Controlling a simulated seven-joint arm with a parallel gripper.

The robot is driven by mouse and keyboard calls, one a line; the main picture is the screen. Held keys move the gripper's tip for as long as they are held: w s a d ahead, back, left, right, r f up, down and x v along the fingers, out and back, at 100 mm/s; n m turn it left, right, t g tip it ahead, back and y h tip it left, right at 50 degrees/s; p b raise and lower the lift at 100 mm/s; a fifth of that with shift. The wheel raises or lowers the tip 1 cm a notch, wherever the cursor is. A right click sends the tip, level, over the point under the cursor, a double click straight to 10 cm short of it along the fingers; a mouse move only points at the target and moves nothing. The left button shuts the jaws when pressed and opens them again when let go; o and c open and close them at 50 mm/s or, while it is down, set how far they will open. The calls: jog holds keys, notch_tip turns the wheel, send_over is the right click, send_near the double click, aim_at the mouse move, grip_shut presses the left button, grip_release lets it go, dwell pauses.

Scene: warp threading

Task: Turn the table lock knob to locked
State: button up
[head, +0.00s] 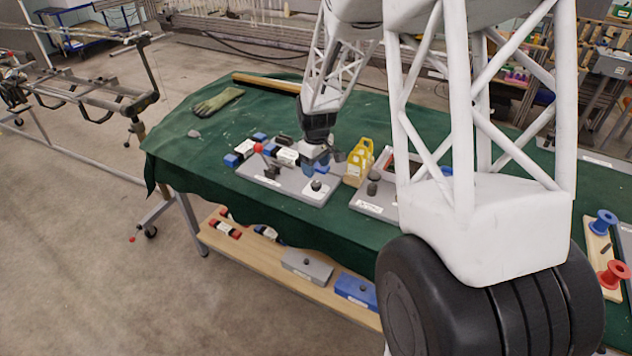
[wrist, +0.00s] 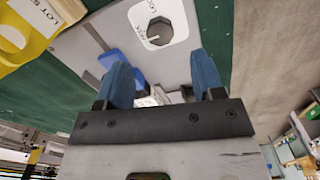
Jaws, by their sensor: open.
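The table lock knob (head: 316,185) is a small dark knob on a white label plate on a grey board. In the wrist view the knob (wrist: 160,31) is dark and many-sided, with a light pointer line toward the picture's left. Small lettering beside it is too small to read surely. My gripper (head: 324,160) is just behind and above the knob in the head view. In the wrist view my gripper (wrist: 164,76) has its two blue fingers apart, with nothing between them. The knob lies beyond the fingertips, untouched.
A yellow container (head: 358,163) stands right of the knob. Another grey board (head: 371,208) sits to the right. A glove (head: 217,101) lies on the green cloth, which has free room at left.

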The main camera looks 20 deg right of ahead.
aim_at(316, 183)
jog(key=shift+f, duration=3.3)
jog(key=c, duration=0.9)
